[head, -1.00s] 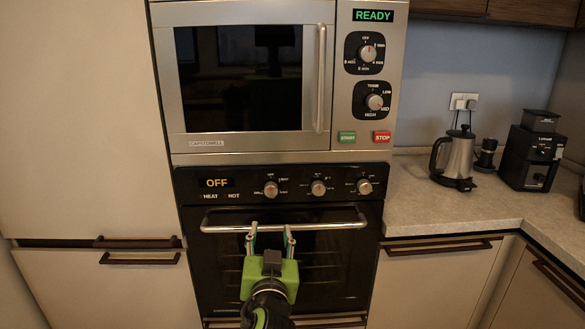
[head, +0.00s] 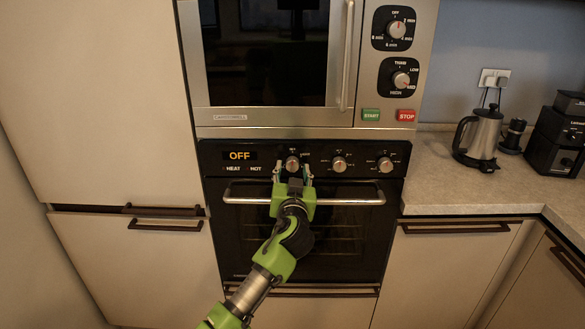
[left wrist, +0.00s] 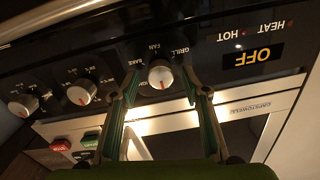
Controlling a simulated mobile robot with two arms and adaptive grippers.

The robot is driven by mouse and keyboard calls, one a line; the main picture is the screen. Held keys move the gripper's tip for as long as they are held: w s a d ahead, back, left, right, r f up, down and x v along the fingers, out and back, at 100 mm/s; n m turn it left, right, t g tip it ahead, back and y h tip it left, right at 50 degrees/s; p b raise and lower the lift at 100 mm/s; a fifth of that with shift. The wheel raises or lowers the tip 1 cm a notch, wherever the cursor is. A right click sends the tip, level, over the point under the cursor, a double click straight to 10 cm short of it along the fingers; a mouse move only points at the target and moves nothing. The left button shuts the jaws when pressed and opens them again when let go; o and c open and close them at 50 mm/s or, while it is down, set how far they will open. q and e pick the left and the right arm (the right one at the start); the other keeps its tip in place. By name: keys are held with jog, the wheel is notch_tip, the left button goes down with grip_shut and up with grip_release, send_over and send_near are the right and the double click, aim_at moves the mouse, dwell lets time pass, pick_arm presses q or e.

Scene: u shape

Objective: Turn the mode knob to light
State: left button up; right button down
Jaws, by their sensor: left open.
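The oven's leftmost knob (head: 292,163), silver and round with a small red mark, sits on the black control panel (head: 222,156). In the left wrist view the same knob (left wrist: 161,75) appears upside down, with BAKE, FAN and GRILL printed around it. I cannot read a light label there. My left gripper (head: 292,171) is open in front of this knob. In the left wrist view its two fingers (left wrist: 160,84) stand on either side of the knob, apart from each other. I cannot tell whether they touch it. My right gripper is not in view.
Two more knobs (head: 339,164) (head: 385,165) are to the right on the panel. The oven's handle bar (head: 345,201) runs just below. The microwave (head: 268,118) is above. A kettle (head: 482,135) and a coffee grinder (head: 560,140) stand on the right counter (head: 460,185).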

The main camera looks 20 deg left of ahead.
pick_arm(q)
jog(key=shift+w+a, duration=0.2)
jog(key=shift+w, duration=0.25)
jog(key=c, duration=1.1)
jog(key=shift+m, duration=0.3)
jog(key=m, duration=0.2)
jog(key=shift+m, duration=0.3)
jog(key=m+p, duration=0.1)
jog(key=m, duration=0.1)
jog(key=shift+m, duration=0.4)
jog(key=m+p, duration=0.1)
jog(key=m, duration=0.4)
jog(key=shift+m+p, duration=0.3)
jog(key=shift+p, duration=0.05)
